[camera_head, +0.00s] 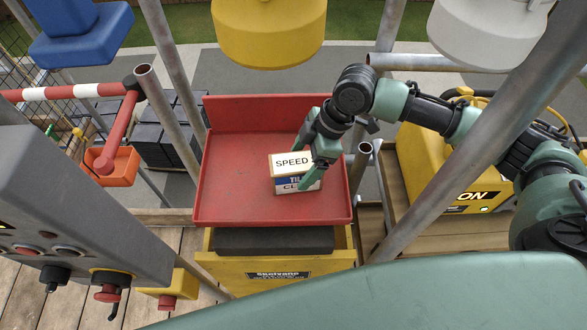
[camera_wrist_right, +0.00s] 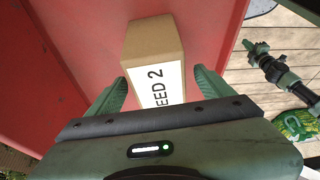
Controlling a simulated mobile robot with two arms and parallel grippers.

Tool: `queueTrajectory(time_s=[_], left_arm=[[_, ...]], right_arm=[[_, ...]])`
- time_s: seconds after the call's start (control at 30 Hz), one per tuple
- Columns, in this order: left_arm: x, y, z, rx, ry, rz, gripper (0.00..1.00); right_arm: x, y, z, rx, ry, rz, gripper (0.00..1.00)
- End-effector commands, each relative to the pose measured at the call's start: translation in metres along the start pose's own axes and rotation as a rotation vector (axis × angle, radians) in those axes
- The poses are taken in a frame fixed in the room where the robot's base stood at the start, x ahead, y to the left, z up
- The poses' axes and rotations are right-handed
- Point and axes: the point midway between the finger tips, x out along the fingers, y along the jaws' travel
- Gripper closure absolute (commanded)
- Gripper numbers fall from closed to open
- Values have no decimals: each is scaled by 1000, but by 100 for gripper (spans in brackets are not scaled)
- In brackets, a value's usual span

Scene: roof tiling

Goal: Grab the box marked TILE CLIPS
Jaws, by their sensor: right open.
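The TILE CLIPS box (camera_head: 290,162) is cardboard-coloured. It stands on the red tray (camera_head: 225,195), with SPEED on its top face and a partly covered blue-and-white front label. It also shows in the right wrist view (camera_wrist_right: 153,48), where its label reads "EED 2". My right gripper (camera_head: 312,155) is open, with one green finger on either side of the box's near part in the wrist view (camera_wrist_right: 160,85). Whether the fingers touch it I cannot tell.
The tray has a raised back wall and bare space left of the box. Metal poles stand on both sides. A grey control panel (camera_head: 75,215) is at left, an orange bin (camera_head: 112,166) behind it. A yellow machine (camera_head: 425,165) is at right. Yellow and white vessels hang above.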

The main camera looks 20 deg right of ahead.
Motion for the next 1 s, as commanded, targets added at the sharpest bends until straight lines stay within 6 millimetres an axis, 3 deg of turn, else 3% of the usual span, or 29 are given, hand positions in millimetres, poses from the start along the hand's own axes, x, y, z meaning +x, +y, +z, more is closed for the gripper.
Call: queueTrajectory(time_s=[0.2,0.4,1.0], left_arm=[[-16,4,-1,0,-1,5,100],[-17,-2,-4,3,2,-2,100],[-19,-5,-6,2,6,-5,100]], right_arm=[[29,-1,-8,0,0,-4,18],[50,0,-6,1,0,-1,18],[54,0,-5,0,0,-1,18]])
